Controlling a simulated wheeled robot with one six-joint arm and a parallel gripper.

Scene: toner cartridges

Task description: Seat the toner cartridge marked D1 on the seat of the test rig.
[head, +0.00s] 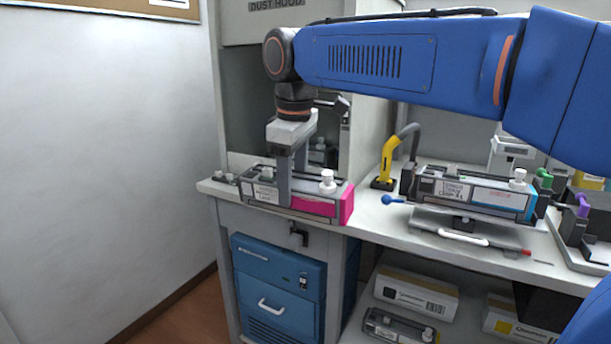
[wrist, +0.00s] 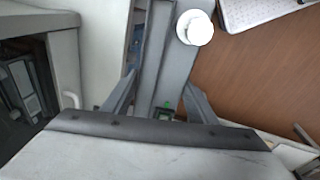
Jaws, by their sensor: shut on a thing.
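My gripper (head: 284,190) points down at the left end of the bench and is shut across the middle of a grey toner cartridge with a magenta end (head: 322,209). The cartridge lies level, with a white knob on top; its label is too small to read for a D1 mark. In the wrist view the fingers (wrist: 155,100) straddle its grey body (wrist: 178,75). I cannot tell whether it touches the bench. To the right, a cartridge with a cyan end (head: 500,200) sits on a grey stand with a white handle (head: 462,238); I cannot tell whether this stand is the test rig.
A dust hood (head: 275,30) stands behind my gripper. A yellow hose nozzle (head: 385,165) and a blue-knobbed lever (head: 388,200) lie between the cartridges. A fixture with a purple knob (head: 583,205) is at far right.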

